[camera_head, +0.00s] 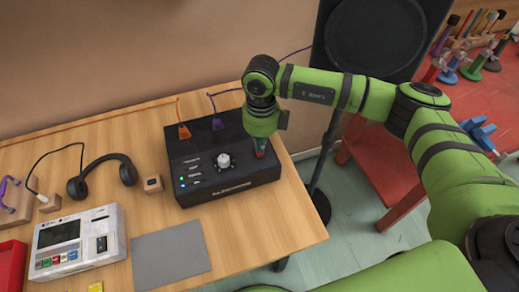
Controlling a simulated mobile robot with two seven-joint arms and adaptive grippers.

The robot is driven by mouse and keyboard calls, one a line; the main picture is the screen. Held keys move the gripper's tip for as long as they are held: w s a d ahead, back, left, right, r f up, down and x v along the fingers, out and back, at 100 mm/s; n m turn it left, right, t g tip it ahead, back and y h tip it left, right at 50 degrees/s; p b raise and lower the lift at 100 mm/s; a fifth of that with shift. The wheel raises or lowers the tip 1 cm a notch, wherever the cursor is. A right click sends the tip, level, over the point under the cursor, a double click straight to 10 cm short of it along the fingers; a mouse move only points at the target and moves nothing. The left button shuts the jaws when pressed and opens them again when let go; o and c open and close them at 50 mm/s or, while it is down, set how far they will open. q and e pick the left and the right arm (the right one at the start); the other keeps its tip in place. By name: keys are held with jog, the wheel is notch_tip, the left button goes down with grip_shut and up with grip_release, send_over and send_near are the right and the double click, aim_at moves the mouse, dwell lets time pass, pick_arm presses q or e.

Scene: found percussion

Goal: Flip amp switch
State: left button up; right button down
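The amp is a black box (230,190) on the wooden table, with a pale knob (223,161) on its top. Small indicator lights glow near its left front edge. An orange and a purple cable plug into its back part. A small red and teal part (260,150), perhaps the switch, shows near its right edge. My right gripper (261,140) points down over that right side, seen from above, with its fingers mostly hidden by the green wrist. I cannot tell if it touches the amp or how far its fingers are apart. My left gripper is out of view.
Left of the amp are a small wooden cube (152,184), black headphones (102,174), a white device with a screen (77,242) and a grey mat (171,255). A large black speaker (372,38) stands behind my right arm. A red table (384,165) is at right.

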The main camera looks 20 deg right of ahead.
jog(key=shift+s+f+b, duration=0.1)
jog(key=shift+f+b, duration=1.1)
jog(key=shift+f, duration=0.1)
dwell(0.4)
jog(key=shift+r, duration=0.15)
jog(key=shift+r+p, duration=0.5)
jog(key=shift+r, duration=0.05)
jog(key=shift+r+p, duration=1.35)
jog(key=shift+r, duration=1.55)
jog(key=shift+f, duration=0.1)
